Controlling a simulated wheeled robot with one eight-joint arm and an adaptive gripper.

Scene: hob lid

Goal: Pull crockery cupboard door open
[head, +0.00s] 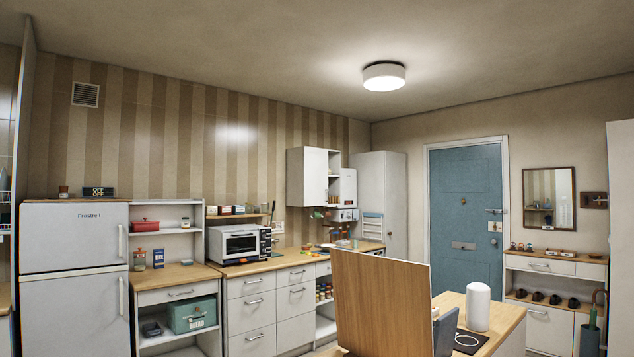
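A white wall cupboard (308,177) hangs on the striped wall near the back corner. Its door looks shut, and an open shelf section (348,188) sits at its right. A tall white cupboard (385,190) stands in the corner to the right of it, and it also looks shut. No label shows which of these is the crockery cupboard. My gripper is not in this view.
A wooden panel (378,300) stands upright in the foreground by a worktop with a white cylinder (478,307). A fridge (75,265), toaster oven (238,243) and drawer units line the left wall. A blue door (466,220) is at the back right.

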